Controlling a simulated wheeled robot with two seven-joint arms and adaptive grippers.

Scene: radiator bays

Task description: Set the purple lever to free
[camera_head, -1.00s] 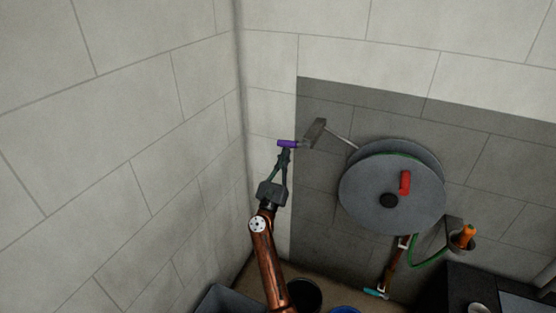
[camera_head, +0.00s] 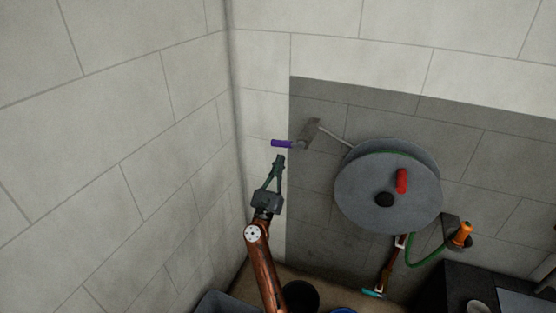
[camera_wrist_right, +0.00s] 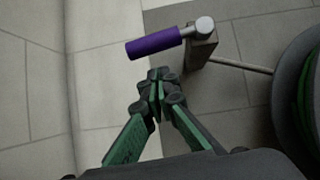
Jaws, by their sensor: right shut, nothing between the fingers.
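The purple lever (camera_head: 282,143) sticks out to the left from a grey bracket (camera_head: 310,132) on the wall, left of the hose reel. It lies nearly level in the head view. In the right wrist view the purple lever (camera_wrist_right: 154,43) shows whole, joined to a round metal pivot. My right gripper (camera_head: 279,160) is shut and empty just below the lever, with a small gap between them. Its fingertips (camera_wrist_right: 155,76) also show closed together in the right wrist view, clear of the lever. My left gripper is not in view.
A thin rod runs from the bracket to the reel. An orange nozzle (camera_head: 462,234) hangs lower right. A black bucket (camera_head: 301,296) stands below. The left wall is bare.

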